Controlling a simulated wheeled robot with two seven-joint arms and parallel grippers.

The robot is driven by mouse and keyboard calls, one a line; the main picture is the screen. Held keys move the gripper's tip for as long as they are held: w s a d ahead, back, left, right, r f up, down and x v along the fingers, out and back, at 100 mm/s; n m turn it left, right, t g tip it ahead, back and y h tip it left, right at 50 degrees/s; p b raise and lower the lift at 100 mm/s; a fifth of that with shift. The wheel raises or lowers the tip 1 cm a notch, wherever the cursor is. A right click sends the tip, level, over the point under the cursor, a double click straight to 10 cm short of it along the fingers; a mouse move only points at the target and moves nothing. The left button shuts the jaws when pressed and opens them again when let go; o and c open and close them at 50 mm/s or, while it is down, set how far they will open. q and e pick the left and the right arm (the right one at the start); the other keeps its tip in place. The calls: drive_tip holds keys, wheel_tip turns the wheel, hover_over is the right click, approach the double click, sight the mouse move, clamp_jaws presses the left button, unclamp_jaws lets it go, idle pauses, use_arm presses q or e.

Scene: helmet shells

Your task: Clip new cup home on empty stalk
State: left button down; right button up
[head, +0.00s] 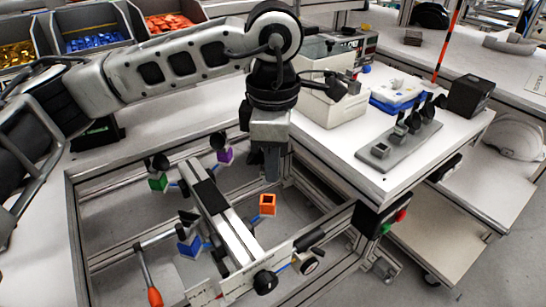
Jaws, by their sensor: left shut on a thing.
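My left gripper (271,178) points straight down over the right side of a metal frame. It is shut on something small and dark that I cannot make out. An orange square block (267,204) shows just below the fingertips; I cannot tell whether they touch. Around a central rail (208,205) are a green block (158,183), a purple block (225,156) and a blue block (190,246), with dark round cups near them. I cannot tell which stalk is empty. A grey rack (383,162) on the right bench holds several black upright pieces. My right gripper is not in view.
A white box (333,105) and a blue tray (398,95) stand on the right bench, with a black box (469,97) near its far edge. Parts bins (95,35) line the back left.

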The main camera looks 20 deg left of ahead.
sight(273, 200)
use_arm(q)
drive_tip(key=shift+f+b, duration=0.55)
drive_tip(key=shift+f, duration=0.3)
wheel_tip(273, 200, down, 2)
drive_tip(key=shift+f+b, duration=0.2)
drive_tip(key=shift+b, duration=1)
drive_tip(key=shift+f+b, duration=0.85)
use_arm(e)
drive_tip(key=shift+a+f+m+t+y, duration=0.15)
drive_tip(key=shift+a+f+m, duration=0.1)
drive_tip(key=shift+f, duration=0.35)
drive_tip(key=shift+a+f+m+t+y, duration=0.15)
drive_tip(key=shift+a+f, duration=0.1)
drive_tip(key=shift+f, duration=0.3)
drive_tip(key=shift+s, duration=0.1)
use_arm(q)
drive_tip(key=shift+f, duration=0.1)
drive_tip(key=c, duration=1.2)
unclamp_jaws()
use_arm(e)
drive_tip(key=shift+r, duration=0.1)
